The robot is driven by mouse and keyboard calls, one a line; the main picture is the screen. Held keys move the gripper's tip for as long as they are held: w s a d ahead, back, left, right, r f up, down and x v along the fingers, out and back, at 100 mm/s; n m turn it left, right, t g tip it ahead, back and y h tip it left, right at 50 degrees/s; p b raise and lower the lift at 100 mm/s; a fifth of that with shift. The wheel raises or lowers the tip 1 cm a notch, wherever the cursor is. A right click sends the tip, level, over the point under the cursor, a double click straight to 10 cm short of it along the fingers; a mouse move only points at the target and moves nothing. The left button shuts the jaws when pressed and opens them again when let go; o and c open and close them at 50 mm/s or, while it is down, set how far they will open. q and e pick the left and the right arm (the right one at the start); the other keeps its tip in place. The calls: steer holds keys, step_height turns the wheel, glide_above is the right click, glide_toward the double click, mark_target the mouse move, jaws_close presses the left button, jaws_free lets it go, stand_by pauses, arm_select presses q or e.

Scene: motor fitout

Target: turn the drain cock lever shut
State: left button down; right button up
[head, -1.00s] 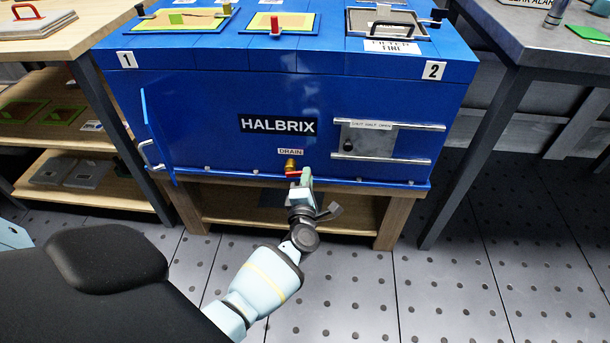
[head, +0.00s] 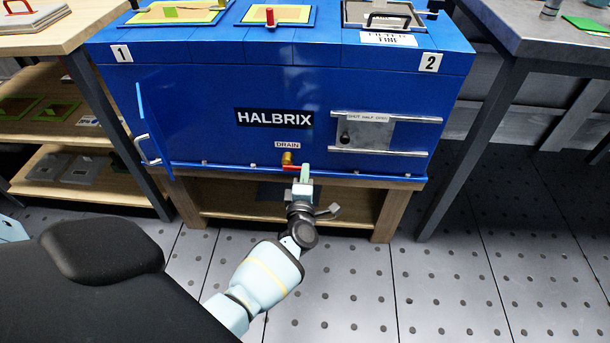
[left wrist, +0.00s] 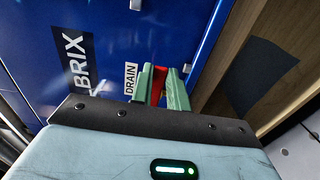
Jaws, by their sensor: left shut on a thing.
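The drain cock is a small brass fitting (head: 287,158) low on the front of the blue HALBRIX cabinet, under the DRAIN label (head: 287,145). Its red lever (head: 294,168) points sideways to the right in the head view. My left gripper (head: 305,172) is at the lever's right part. In the left wrist view, its two green fingers (left wrist: 161,88) stand on either side of the red lever (left wrist: 158,84) and are shut on it. The brass body is hidden in that view. My right gripper is not in view.
The blue cabinet (head: 225,95) stands on a wooden stand (head: 385,212). An open blue door (head: 152,125) juts out at its left, and a metal slide plate (head: 388,133) with rails is at right. A grey table (head: 515,32) stands further right. The floor in front is clear.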

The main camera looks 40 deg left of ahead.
arm_select(q)
steer(key=c, duration=1.4)
jaws_free()
steer(key=shift+f, duration=0.1)
steer(key=shift+o, duration=0.2)
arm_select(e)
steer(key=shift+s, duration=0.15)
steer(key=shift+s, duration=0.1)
